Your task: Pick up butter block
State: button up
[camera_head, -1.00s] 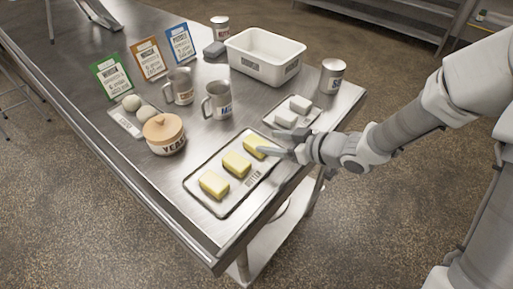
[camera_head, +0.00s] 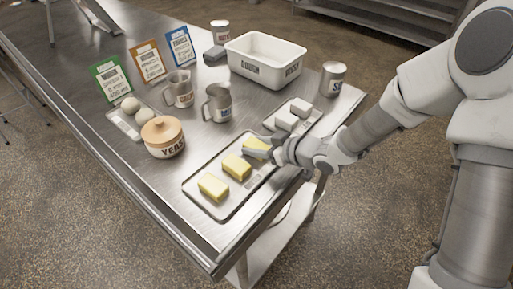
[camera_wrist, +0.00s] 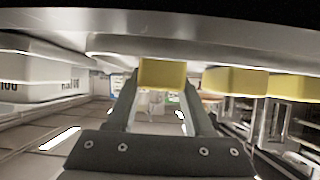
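Three yellow butter blocks lie in a row on a metal tray near the table's front right corner: the near block (camera_head: 213,187), the middle block (camera_head: 237,167) and the far block (camera_head: 257,146). The tray (camera_head: 222,208) has a raised rim. My gripper (camera_head: 260,147) is low over the tray's far end, its fingers spread around the far block and partly hiding it. In the wrist view, which looks upside down, this block (camera_wrist: 162,73) sits between the tips of my open gripper (camera_wrist: 161,85). Firm contact is not clear. Other butter (camera_wrist: 235,80) shows to the right.
A small tray with white blocks (camera_head: 287,120) lies just behind my gripper. The near left table edge is bare.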

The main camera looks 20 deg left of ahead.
grip_shut()
jog(key=shift+r, duration=0.45)
jog(key=r, duration=0.2)
jog(key=r+p, duration=0.1)
jog(key=r, duration=0.1)
jog(key=shift+s+d, duration=0.15)
jog(key=shift+d, duration=0.05)
jog(key=s+d+r, duration=0.6)
jog(key=s, duration=0.3)
jog(key=shift+d, duration=0.2)
jog(key=shift+s+r, duration=0.1)
